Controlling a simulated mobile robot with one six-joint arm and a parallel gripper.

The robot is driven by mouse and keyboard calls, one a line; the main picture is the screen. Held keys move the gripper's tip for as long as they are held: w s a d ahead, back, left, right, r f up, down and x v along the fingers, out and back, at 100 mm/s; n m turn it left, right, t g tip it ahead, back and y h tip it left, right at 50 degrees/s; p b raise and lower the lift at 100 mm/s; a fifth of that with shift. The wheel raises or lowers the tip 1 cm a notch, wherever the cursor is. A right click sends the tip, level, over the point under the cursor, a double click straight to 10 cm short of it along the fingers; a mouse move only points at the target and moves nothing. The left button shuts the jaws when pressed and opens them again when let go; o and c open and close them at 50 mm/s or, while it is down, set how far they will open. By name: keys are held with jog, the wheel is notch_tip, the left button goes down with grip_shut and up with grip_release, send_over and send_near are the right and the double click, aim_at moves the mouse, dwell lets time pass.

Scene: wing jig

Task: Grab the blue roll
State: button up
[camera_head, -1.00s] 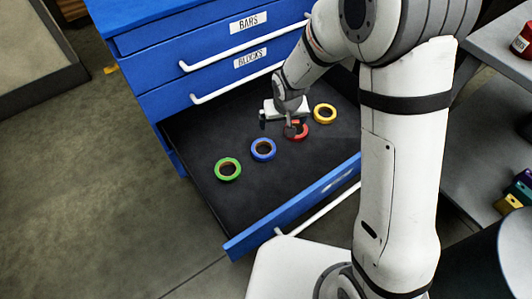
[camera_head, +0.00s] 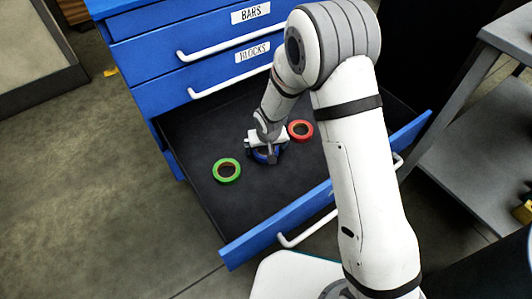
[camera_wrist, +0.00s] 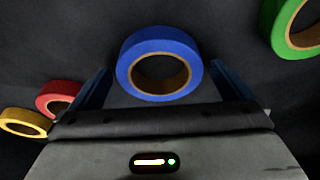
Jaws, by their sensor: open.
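The blue roll (camera_wrist: 158,46) lies in the black-lined open drawer (camera_head: 262,205). In the wrist view it sits centred between the two spread fingers of my gripper (camera_wrist: 160,85), with space on both sides. In the head view my gripper (camera_head: 267,155) is over the blue roll (camera_head: 258,156) and hides much of it. My gripper is open and holds nothing. I cannot tell exactly how high the fingertips are above the roll.
A green roll (camera_head: 227,171) lies left of the blue roll and a red roll (camera_head: 301,131) lies right of it. A yellow roll (camera_wrist: 22,122) shows in the wrist view. The blue drawer front (camera_head: 275,232) and closed drawers labelled BARS and BLOCKS border the space.

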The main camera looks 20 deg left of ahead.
jog(key=shift+c, duration=0.6)
jog(key=c, duration=0.9)
jog(key=shift+r, duration=0.1)
jog(key=shift+c, duration=0.2)
